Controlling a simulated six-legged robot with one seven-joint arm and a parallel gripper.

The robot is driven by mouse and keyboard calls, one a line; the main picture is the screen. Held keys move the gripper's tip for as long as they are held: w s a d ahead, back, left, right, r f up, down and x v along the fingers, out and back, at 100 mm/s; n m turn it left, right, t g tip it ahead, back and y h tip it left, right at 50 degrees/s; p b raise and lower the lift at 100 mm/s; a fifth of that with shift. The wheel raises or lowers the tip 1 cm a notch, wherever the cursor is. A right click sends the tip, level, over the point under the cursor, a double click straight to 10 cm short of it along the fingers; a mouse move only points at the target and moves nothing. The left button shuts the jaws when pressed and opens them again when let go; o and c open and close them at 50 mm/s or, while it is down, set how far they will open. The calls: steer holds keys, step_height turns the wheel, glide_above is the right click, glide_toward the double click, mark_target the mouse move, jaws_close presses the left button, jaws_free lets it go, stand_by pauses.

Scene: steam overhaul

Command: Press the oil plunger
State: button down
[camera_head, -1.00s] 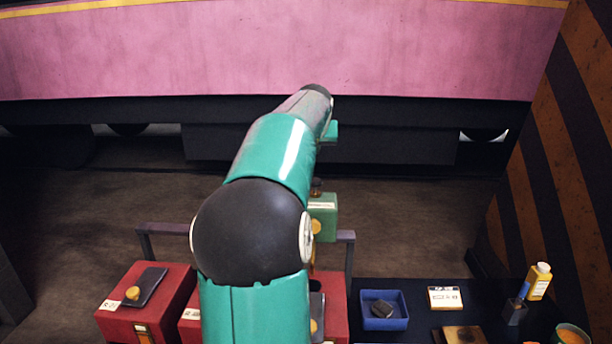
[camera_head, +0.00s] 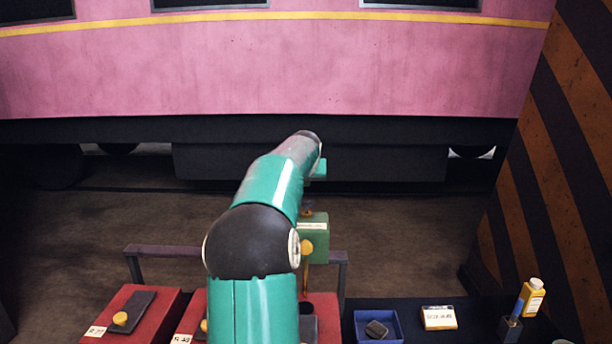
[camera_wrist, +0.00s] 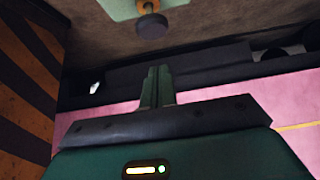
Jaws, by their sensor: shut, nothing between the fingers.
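The oil plunger is a dark round knob (camera_wrist: 152,26) on a brass stem on a green box (camera_wrist: 120,8). The wrist picture is upside down, so the knob appears below the box there. In the head view the green box (camera_head: 314,240) stands just right of my arm, with the small dark knob (camera_head: 308,208) on top, partly hidden by the arm. My gripper (camera_wrist: 158,72) is shut and empty, its fingertips apart from the knob.
Red boxes (camera_head: 150,304) with yellow knobs stand at the front left. A dark rail (camera_head: 165,250) runs behind them. A blue tray (camera_head: 395,335), a white label card (camera_head: 438,317) and a yellow bottle (camera_head: 532,297) sit at right. A pink carriage (camera_head: 300,65) stands behind.

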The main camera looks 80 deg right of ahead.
mark_target(306, 204)
steer(key=f, duration=0.4)
steer(key=shift+w+d+f, duration=0.1)
steer(key=shift+d+f, duration=0.2)
steer(key=shift+f, duration=1.55)
steer(key=shift+a, duration=0.1)
